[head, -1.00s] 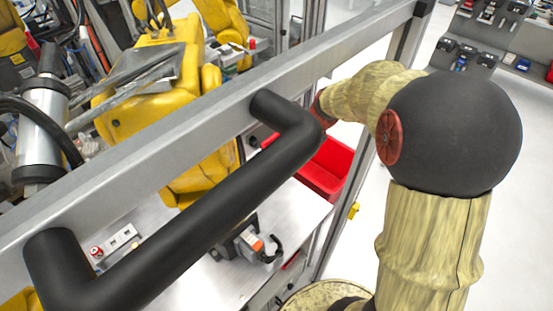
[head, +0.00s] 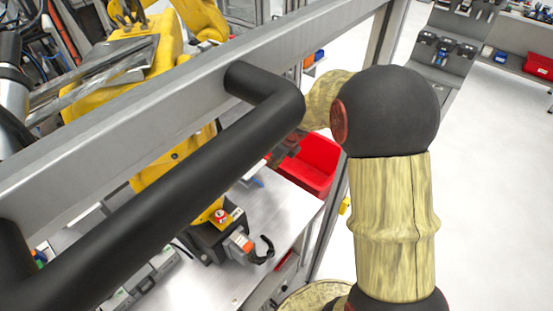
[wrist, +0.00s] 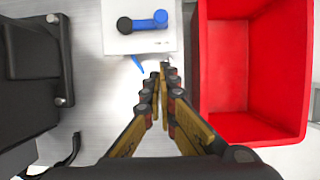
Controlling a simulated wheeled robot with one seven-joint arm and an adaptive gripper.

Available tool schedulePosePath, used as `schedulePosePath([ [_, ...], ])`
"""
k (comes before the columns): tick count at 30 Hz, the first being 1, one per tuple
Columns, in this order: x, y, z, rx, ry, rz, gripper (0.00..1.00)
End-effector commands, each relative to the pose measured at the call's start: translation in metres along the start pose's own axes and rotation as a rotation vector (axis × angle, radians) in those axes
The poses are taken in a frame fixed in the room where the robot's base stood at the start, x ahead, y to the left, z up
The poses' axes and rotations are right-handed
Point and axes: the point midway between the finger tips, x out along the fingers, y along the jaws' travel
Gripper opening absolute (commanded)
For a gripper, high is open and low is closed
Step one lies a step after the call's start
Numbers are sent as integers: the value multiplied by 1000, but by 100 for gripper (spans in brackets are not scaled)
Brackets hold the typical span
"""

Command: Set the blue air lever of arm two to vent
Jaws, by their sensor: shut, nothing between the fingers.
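In the wrist view a white box (wrist: 115,44) lies at the top middle. On it a blue lever (wrist: 146,24) lies nearly level, with a black round hub at its left and a blue round knob at its right. A short slanted blue strip (wrist: 137,63) shows just below the box. My gripper (wrist: 163,72) is shut and empty, its tips just below the box and apart from the lever. In the head view my gripper (head: 284,150) is partly hidden behind the black handle bar, and I cannot make out the lever there.
A red bin (wrist: 228,70) stands close right of my gripper; it also shows in the head view (head: 318,160). A dark device (wrist: 28,60) is at the left. A grey rail with a thick black handle (head: 190,165) crosses in front. Yellow robot arms (head: 150,80) stand behind.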

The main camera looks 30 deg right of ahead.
Motion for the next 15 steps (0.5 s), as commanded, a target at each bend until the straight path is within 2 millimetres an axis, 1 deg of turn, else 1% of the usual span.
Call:
schedulePosePath([
  [1, 10, 0, 2, -2, 0, 1, 0],
  [3, 12, 0, 15, -3, -1, 0, 0],
  [6, 15, 0, 26, -3, -1, -1, 0],
  [10, 18, 0, 34, -1, 0, -1, 0],
  [15, 18, 0, 38, 1, -1, -1, 0],
])
